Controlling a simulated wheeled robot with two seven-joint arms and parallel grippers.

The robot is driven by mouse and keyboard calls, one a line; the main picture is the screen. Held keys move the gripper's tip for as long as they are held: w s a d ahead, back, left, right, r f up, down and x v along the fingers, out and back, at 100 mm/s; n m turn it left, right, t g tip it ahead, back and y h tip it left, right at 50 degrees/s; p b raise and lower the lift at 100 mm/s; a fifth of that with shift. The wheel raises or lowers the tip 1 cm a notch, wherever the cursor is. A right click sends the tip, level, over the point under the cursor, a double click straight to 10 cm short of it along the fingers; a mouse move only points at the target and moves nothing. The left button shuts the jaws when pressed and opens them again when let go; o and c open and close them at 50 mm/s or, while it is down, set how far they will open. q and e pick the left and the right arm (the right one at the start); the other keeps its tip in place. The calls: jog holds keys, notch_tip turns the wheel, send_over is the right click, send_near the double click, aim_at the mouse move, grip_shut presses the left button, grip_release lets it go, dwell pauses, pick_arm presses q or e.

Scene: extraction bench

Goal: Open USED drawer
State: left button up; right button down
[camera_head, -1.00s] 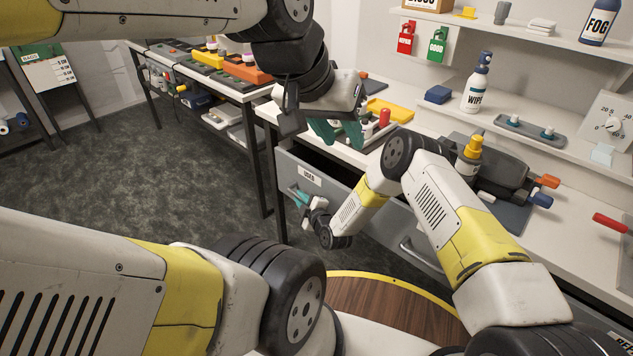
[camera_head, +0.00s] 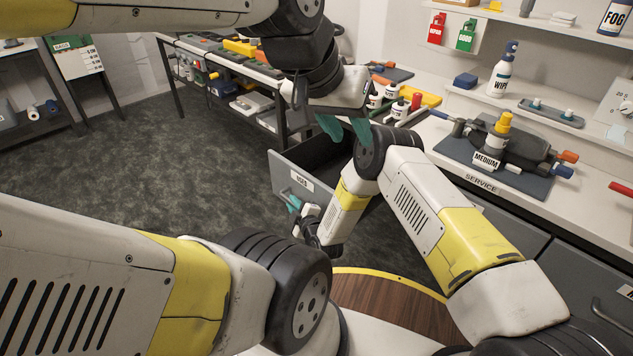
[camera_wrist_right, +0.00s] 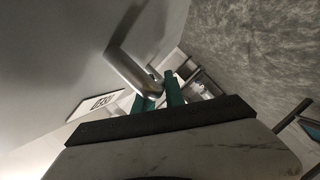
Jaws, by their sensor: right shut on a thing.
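The drawer labelled USED (camera_head: 283,178) has a grey front and is pulled out from under the bench. Its dark interior (camera_head: 318,160) shows behind the front, partly hidden by my arms. My right gripper (camera_head: 293,203) is at the drawer's front, below the label. In the right wrist view its teal fingers (camera_wrist_right: 159,93) are shut on the metal drawer handle (camera_wrist_right: 131,72), with the USED label (camera_wrist_right: 97,104) beside it. My left gripper (camera_head: 344,129) hangs above the drawer by the bench edge, its teal fingers apart with nothing between them.
A dark device on a SERVICE mat (camera_head: 480,177) lies further right. Another closed drawer (camera_head: 588,283) is at lower right. The floor (camera_head: 180,190) left of the drawer is clear.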

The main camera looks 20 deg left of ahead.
jog(key=shift+s, duration=0.1)
jog(key=c, duration=1.4)
grip_release()
jog(key=v, duration=0.7)
jog(key=shift+s+d, duration=0.25)
